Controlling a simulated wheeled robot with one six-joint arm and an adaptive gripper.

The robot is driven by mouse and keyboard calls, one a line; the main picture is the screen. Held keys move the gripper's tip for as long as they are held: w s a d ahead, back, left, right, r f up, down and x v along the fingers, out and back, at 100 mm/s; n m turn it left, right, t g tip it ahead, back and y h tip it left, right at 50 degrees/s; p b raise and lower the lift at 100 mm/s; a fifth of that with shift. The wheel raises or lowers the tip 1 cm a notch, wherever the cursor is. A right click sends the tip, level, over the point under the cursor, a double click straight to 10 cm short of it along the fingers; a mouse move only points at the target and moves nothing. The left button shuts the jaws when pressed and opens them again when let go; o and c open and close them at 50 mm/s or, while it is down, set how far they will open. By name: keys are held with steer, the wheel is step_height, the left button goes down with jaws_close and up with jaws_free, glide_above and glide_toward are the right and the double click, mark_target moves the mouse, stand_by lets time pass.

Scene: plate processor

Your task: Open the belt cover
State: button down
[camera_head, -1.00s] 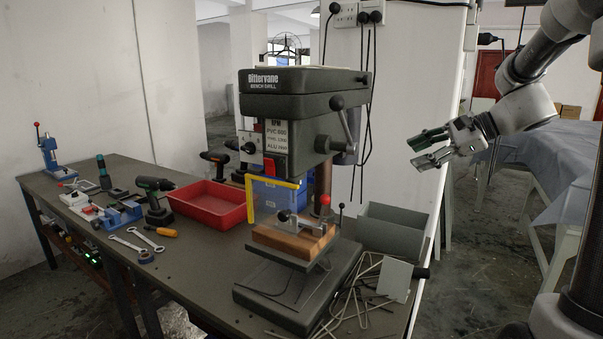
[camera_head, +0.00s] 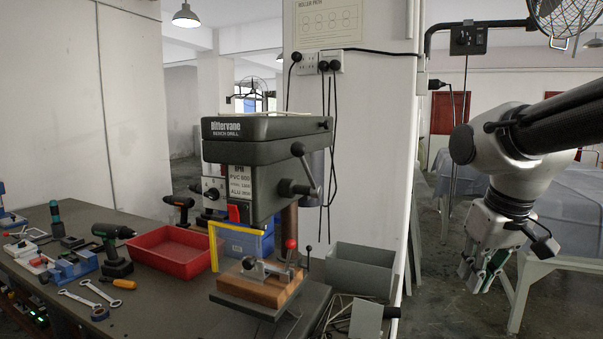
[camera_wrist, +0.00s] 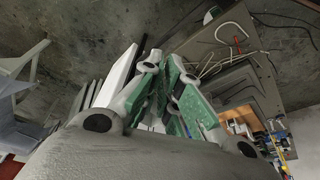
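The belt cover (camera_head: 266,127) is the dark grey lid on top of the Bittervane bench drill (camera_head: 260,178). It lies flat and looks closed. My gripper (camera_head: 476,282) hangs fingers-down to the right of the drill, well apart from the cover and lower than it. In the wrist view my gripper (camera_wrist: 167,68) shows two fingers with green pads and a gap between them, with nothing held. The cover does not clearly show in the wrist view.
A white pillar (camera_head: 355,150) with sockets and hanging cables stands behind the drill. Feed levers (camera_head: 304,170) stick out on the drill's right. A red tray (camera_head: 170,252), a grey bin (camera_head: 360,270) and tools crowd the bench. Covered tables (camera_head: 575,205) stand behind my arm.

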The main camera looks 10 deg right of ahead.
steer(key=w+r+m+t+y, duration=0.1)
steer(key=w+r+m+y, duration=0.3)
steer(key=w, duration=0.9)
steer(key=w+r+m+t+y, duration=0.1)
steer(key=w+r+m, duration=0.5)
steer(key=w, duration=0.6)
steer(key=w+a+r+m+t+y, duration=0.3)
steer(key=w+a+r+m+y, duration=0.15)
steer(key=w+r+m, duration=0.65)
steer(key=shift+n, duration=0.6)
steer(key=w+a, duration=0.1)
steer(key=a, duration=0.2)
steer(key=w+a, duration=0.1)
steer(key=a, duration=0.2)
steer(key=w+a, duration=0.2)
steer(key=a, duration=0.1)
steer(key=shift+r, duration=0.2)
